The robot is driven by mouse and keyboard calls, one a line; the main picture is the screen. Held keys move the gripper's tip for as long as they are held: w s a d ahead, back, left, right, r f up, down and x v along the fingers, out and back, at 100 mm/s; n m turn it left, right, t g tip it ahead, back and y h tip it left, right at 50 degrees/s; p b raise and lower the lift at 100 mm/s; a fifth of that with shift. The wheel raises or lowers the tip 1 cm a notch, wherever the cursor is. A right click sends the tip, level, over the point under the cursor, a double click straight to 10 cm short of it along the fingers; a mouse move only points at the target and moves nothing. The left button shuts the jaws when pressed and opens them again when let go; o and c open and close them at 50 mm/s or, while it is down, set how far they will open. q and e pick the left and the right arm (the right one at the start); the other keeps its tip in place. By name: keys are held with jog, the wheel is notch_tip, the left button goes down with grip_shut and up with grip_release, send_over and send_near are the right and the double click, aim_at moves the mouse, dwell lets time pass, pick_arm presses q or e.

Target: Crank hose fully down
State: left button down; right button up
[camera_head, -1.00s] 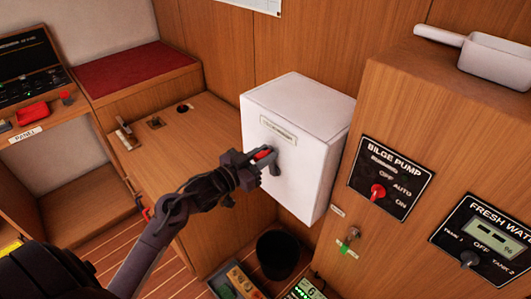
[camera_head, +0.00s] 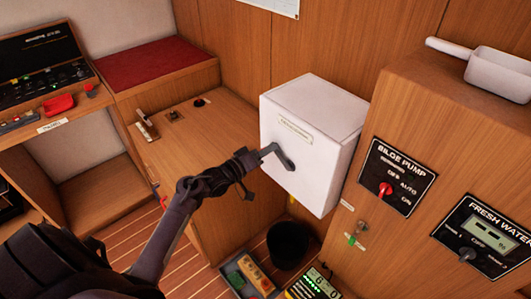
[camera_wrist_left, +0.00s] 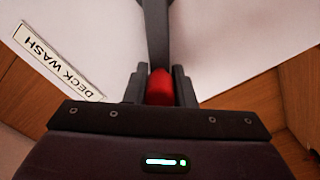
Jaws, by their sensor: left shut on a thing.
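A white box (camera_head: 310,150) labelled DECK WASH (camera_wrist_left: 58,62) is mounted on the wood wall. A dark crank arm (camera_head: 284,158) sticks out from its front, and it also shows in the wrist view (camera_wrist_left: 155,32). The crank's red knob (camera_wrist_left: 161,88) shows between my left fingers in the wrist view. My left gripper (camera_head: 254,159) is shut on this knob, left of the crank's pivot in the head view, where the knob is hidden. My right gripper is not in view. No hose is visible.
To the right, a wood cabinet (camera_head: 395,240) carries the bilge pump panel (camera_head: 392,175) and the fresh water panel. A white scoop (camera_head: 497,75) lies on top. A black bin (camera_head: 287,243) and a small tray stand below the box. A wood counter lies behind my arm.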

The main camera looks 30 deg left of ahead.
aim_at(277, 164)
pick_arm(q)
jog(key=f+n, duration=0.1)
jog(key=n, duration=0.2)
jog(key=shift+w+a+f, duration=0.15)
jog(key=shift+a+f, duration=0.2)
notch_tip(277, 164, down, 5)
jog(key=n+p, duration=0.1)
jog(key=n, duration=0.6)
jog(key=shift+s+d+f+n, duration=0.1)
jog(key=shift+d+f+n, duration=0.15)
jog(key=shift+f+n, duration=0.4)
jog(key=shift+s+d+f+n, duration=0.1)
jog(key=shift+d+f+n, duration=0.2)
jog(key=shift+n, duration=0.55)
jog(key=c, duration=1.2)
grip_release()
jog(key=v, duration=0.7)
jog(key=shift+s+a, duration=0.15)
jog(key=shift+s, duration=0.25)
